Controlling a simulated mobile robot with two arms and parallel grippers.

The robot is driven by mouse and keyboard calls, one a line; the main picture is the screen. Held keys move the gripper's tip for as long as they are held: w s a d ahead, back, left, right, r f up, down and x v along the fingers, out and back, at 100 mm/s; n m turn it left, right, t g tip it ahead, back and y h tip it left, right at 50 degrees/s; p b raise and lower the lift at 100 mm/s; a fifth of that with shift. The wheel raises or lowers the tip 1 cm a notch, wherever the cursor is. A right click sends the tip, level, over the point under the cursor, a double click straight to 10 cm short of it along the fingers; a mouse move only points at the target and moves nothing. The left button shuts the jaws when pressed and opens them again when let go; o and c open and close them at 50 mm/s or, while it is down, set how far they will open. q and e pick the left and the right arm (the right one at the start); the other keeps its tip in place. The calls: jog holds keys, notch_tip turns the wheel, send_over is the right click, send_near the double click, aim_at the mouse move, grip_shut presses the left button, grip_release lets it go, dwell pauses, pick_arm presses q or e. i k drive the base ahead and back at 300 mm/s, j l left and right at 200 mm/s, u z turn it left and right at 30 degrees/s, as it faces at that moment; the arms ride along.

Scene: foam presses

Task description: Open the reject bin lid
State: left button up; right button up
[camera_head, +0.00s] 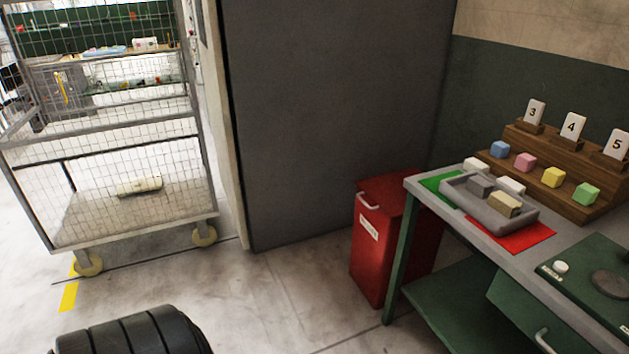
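The red reject bin (371,262) stands on the floor against the grey panel, left of the workbench. Its lid (392,186) appears shut, lying flat across the top. A light-coloured handle (368,202) is at the lid's front left edge, above a white label (369,228). The bin's right side is partly hidden by the table and its green leg.
The workbench (427,200) holds a grey tray (525,220) of foam blocks, green and red mats and a wooden stepped stand (566,205). A wire cage trolley (115,238) stands at left. Floor (290,300) before the bin is clear.

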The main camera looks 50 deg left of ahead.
aim_at(388, 195)
jog(key=u, duration=1.2)
jog(key=i+j+u, duration=0.15)
jog(key=i+j, duration=0.15)
jog(key=i, duration=0.1)
